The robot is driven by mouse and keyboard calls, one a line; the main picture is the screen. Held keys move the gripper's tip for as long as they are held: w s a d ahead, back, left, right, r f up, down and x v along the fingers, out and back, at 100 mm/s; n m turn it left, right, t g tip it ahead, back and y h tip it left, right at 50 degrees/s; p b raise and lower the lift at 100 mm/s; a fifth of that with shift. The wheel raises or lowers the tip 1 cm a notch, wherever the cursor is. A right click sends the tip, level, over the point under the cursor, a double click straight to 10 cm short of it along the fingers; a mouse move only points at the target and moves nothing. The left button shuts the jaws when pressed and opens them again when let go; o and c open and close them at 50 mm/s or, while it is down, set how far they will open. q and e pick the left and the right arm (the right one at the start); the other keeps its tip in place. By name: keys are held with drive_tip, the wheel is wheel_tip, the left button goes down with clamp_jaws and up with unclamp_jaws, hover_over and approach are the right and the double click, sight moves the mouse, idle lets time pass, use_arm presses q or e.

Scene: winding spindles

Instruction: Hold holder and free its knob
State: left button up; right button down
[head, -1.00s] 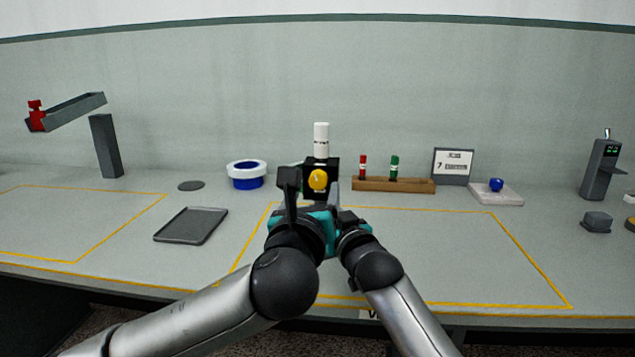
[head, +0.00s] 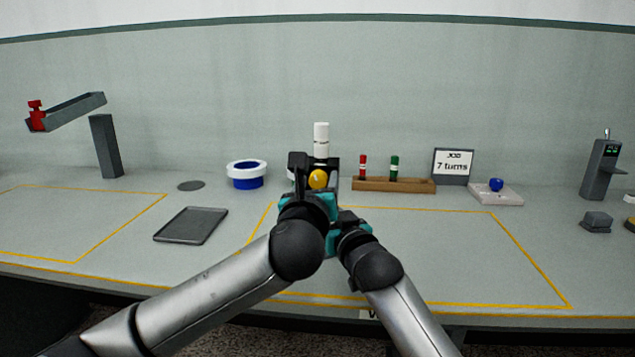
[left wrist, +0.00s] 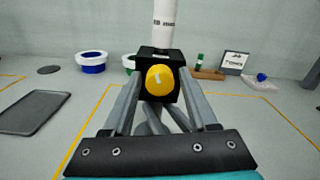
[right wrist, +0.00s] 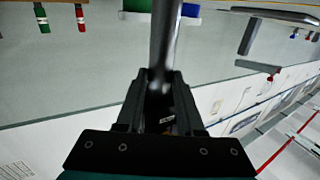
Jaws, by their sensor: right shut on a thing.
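The holder is a black block (left wrist: 160,55) with a round yellow knob (left wrist: 160,79) on its front and a white cylinder (left wrist: 165,20) standing upright on top. In the head view the yellow knob (head: 318,179) shows beside my left gripper (head: 308,170). In the left wrist view the left fingers (left wrist: 160,82) are open, one on each side of the knob; I cannot tell whether they touch it. In the right wrist view my right gripper (right wrist: 160,85) is shut on a dark grey post (right wrist: 165,40), seemingly the holder's stem. The head view mostly hides that grip.
A wooden rack (head: 393,186) with a red and a green tube stands behind right, near a sign (head: 453,166) reading "7 turns". A blue-and-white ring (head: 247,180) and a grey tray (head: 191,226) lie left. The yellow-outlined table right of my arms is clear.

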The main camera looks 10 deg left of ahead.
use_arm(q)
clamp_jaws()
